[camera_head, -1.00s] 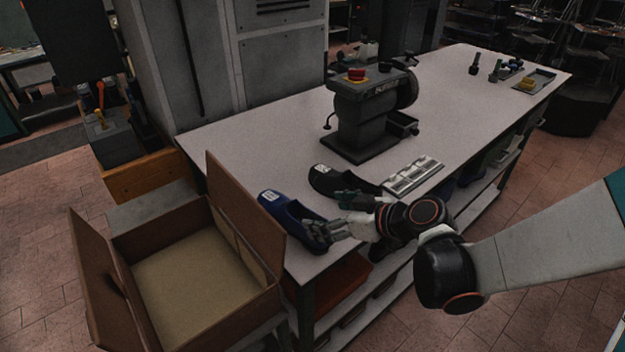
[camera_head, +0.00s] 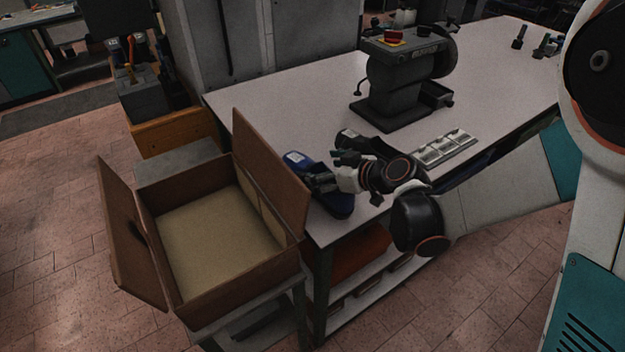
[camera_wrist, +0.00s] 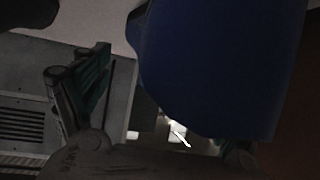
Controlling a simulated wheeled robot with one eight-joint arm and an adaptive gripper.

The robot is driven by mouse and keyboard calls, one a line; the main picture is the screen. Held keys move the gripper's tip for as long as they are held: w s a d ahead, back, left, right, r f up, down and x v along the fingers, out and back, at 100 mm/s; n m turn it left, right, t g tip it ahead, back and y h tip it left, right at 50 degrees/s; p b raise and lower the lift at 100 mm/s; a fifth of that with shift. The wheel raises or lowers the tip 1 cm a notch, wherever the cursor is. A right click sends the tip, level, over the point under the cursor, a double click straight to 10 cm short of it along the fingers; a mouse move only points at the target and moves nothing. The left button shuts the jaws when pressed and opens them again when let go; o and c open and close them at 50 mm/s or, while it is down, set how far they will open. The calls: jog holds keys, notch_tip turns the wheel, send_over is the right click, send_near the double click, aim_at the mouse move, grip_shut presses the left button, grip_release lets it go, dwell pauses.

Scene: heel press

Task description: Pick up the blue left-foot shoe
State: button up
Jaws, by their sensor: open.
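The blue shoe (camera_head: 297,160) lies on the near left corner of the table, beside the open cardboard box. Its toe points to the back left and its heel (camera_head: 341,206) is near the table's front edge. My gripper (camera_head: 331,168) is open over the middle of the shoe, reaching in from the right. In the wrist view the blue shoe (camera_wrist: 215,65) fills the upper right, very close. One finger (camera_wrist: 90,80) stands clear on its left; the other is mostly hidden behind the shoe. I cannot tell whether either finger touches it.
A black shoe (camera_head: 352,137) lies just behind, partly hidden by my gripper. A metal tray (camera_head: 444,146) lies to the right, and a dark machine (camera_head: 395,85) stands behind. The open cardboard box (camera_head: 270,175) has a raised flap beside the shoe. The table (camera_head: 270,110) is clear at the back left.

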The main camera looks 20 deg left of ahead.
jog(key=x, duration=0.3)
jog(key=shift+b, duration=0.3)
jog(key=shift+d+r, duration=0.1)
jog(key=c, duration=1.5)
jog(key=shift+r, duration=0.2)
